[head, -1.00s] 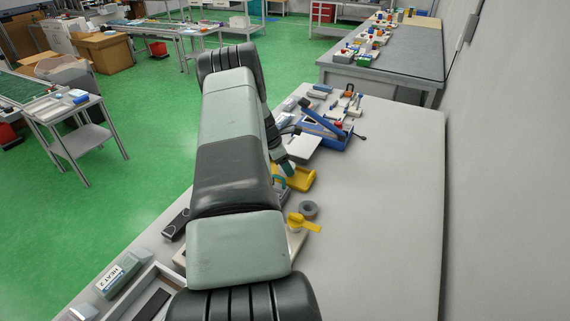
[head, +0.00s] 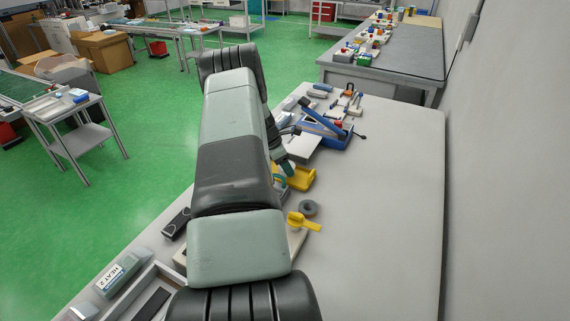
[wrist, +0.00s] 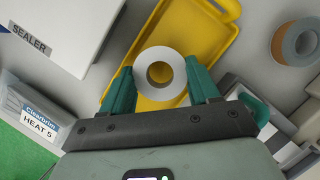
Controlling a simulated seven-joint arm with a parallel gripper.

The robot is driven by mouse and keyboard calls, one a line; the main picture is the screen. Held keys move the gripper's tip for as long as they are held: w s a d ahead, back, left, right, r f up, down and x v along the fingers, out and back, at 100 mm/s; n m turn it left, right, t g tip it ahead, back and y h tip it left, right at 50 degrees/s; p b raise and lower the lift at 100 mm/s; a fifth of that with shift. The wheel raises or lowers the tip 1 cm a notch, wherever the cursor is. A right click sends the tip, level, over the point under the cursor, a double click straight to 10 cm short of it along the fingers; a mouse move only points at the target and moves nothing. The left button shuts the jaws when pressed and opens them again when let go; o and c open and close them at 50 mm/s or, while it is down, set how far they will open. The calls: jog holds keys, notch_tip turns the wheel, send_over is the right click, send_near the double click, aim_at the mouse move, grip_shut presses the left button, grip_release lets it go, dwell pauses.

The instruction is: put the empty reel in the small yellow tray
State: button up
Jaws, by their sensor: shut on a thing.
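The reel (wrist: 160,52) is a white ring with an open centre, seen end-on in the wrist view. My gripper (wrist: 159,69) has its teal fingers shut on it, one on each side. The small yellow tray (wrist: 207,38) lies behind the reel in the wrist view, and its yellow floor shows through the reel's hole. I cannot tell how high the reel is above the tray floor. In the head view the tray (head: 304,180) is partly hidden by my arm, and the reel cannot be made out clearly.
A grey tape roll (head: 309,208) and a yellow piece (head: 300,221) lie in front of the tray. A blue device (head: 325,130) stands behind it. A white box marked SEALER (wrist: 50,35) and a HEAT 5 bin (wrist: 38,112) show left in the wrist view. The bench's right side is clear.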

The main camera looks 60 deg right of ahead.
jog(key=o, duration=1.1)
jog(key=shift+r, duration=0.15)
jog(key=shift+r, duration=0.85)
notch_tip(320, 180, up, 6)
dwell(1.0)
